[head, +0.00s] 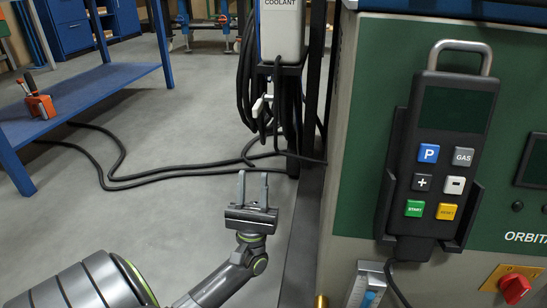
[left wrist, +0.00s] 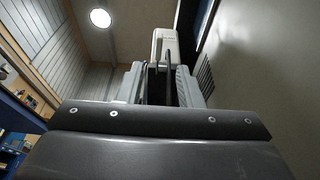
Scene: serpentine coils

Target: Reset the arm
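My left arm comes in from the bottom left of the head view. Its gripper (head: 252,182) points up and away, with two grey fingers standing apart and nothing between them. It is over the grey floor, left of the green machine and apart from it. In the left wrist view the two fingers of the left gripper (left wrist: 160,85) also stand apart; a white unit shows behind the gap. My right gripper is in neither view.
A green machine (head: 380,60) fills the right, holding a dark pendant (head: 438,150) with several coloured buttons. A white coolant unit (head: 281,30) with black hoses (head: 250,80) stands behind the gripper. A blue-framed bench (head: 85,90) is at left. Cables cross the otherwise clear floor (head: 150,220).

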